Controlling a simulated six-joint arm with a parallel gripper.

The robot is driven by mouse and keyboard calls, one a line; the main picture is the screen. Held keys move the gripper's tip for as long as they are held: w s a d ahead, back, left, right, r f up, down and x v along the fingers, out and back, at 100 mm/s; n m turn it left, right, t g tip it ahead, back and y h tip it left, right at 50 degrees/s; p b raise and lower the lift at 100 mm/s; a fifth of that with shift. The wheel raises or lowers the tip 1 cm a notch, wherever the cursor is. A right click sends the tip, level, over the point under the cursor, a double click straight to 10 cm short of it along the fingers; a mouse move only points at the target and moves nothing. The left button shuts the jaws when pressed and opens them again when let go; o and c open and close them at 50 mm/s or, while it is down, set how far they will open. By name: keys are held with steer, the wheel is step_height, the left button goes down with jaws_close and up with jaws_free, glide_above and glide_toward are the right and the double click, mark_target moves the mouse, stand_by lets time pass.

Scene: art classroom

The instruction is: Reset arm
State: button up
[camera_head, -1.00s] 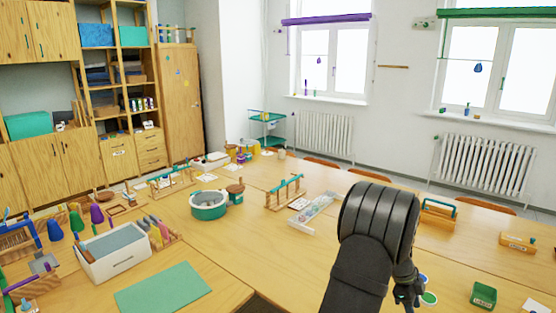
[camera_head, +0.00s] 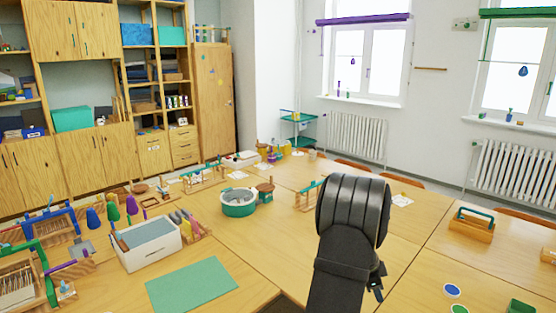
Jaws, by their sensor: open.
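My black arm rises from the bottom edge, right of the middle, over the wooden tables (camera_head: 290,240). Its thick rounded link hides most of the end of the arm. A small part of my gripper (camera_head: 376,282) shows at the link's right side, above the table. Its jaws are open, and I see nothing held in the part that shows.
A green mat (camera_head: 191,285) and a white box (camera_head: 150,262) with a grey inside lie at left. A round teal-rimmed tub (camera_head: 238,209) stands behind them. A wooden carrier (camera_head: 472,226) stands at right, with small round lids (camera_head: 452,290) nearer.

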steer(key=w+a+n+t, duration=0.1)
steer(key=w+a+n, duration=0.2)
steer(key=a, duration=0.4)
steer(key=w+a+n+t, duration=0.1)
steer(key=w+a+n, duration=0.1)
steer(key=a, duration=0.6)
steer(key=shift+w+n+y, duration=0.4)
steer(key=shift+w, duration=0.4)
